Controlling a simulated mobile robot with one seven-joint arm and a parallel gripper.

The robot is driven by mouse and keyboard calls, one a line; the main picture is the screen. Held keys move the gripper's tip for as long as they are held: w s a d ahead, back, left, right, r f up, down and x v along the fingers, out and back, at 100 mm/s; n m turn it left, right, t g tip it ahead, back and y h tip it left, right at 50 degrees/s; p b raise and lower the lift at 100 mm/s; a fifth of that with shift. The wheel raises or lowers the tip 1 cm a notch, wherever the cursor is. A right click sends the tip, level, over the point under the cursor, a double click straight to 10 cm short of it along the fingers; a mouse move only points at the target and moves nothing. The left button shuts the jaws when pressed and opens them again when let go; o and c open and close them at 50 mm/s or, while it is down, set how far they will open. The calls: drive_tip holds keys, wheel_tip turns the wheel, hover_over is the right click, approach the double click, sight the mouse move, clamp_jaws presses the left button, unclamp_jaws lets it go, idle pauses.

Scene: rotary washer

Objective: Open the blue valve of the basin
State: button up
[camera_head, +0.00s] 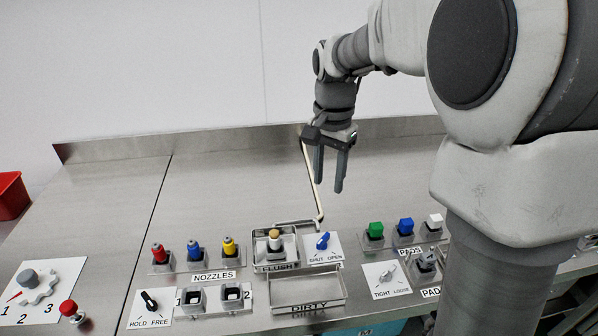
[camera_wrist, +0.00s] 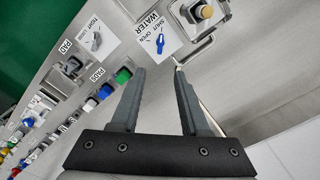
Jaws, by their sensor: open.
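The blue valve (camera_head: 322,241) is a small lever on a white plate marked SHUT and OPEN, just right of the metal basin (camera_head: 291,262). The lever stands slanted; I cannot tell which word it points to. In the wrist view the blue valve (camera_wrist: 160,43) lies beyond my fingertips, roughly between them, with the plate's WATER label beside it. My gripper (camera_head: 328,184) is open and empty, pointing down above the bench behind the valve, apart from it. Both fingers also show in the wrist view (camera_wrist: 159,72).
A tan-topped fitting (camera_head: 274,239) stands in the basin, and a thin pipe (camera_head: 312,185) rises behind it. An empty DIRTY tray (camera_head: 306,291) is in front. Colored nozzles (camera_head: 194,250) stand left; pads (camera_head: 406,227) and a TIGHT/LOOSE knob (camera_head: 387,275) stand right.

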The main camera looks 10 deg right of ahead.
sight(323, 238)
wheel_tip(323, 238, down, 18)
drive_tip(key=b, duration=0.3)
drive_tip(key=shift+w+r, duration=0.15)
clamp_jaws()
idle(0.4)
